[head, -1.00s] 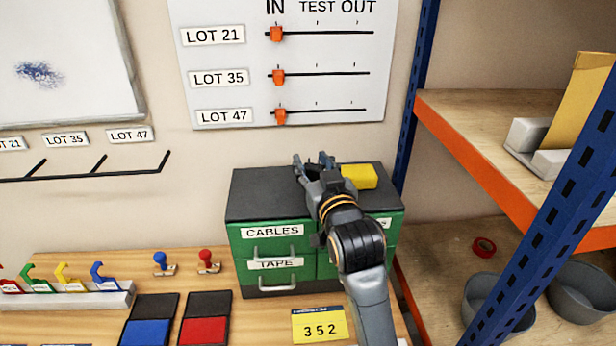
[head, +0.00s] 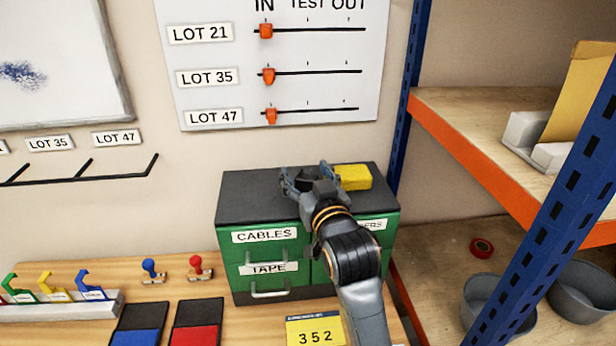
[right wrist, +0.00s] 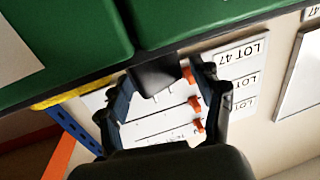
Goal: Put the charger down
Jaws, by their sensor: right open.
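My right gripper (head: 308,178) is over the dark top of the green drawer cabinet (head: 265,194), with its fingers spread. In the right wrist view the gripper (right wrist: 162,78) has a small dark block (right wrist: 158,76) between its parted fingers, at the cabinet's edge. This block may be the charger; its form is too dark to be sure. I cannot tell whether it touches a finger. My left gripper is not in view.
A yellow block (head: 352,177) lies on the cabinet just right of the hand. The wall board (head: 320,92) with orange sliders is behind. A blue rack post (head: 408,95) and shelves stand at right. The cabinet top's left part is clear.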

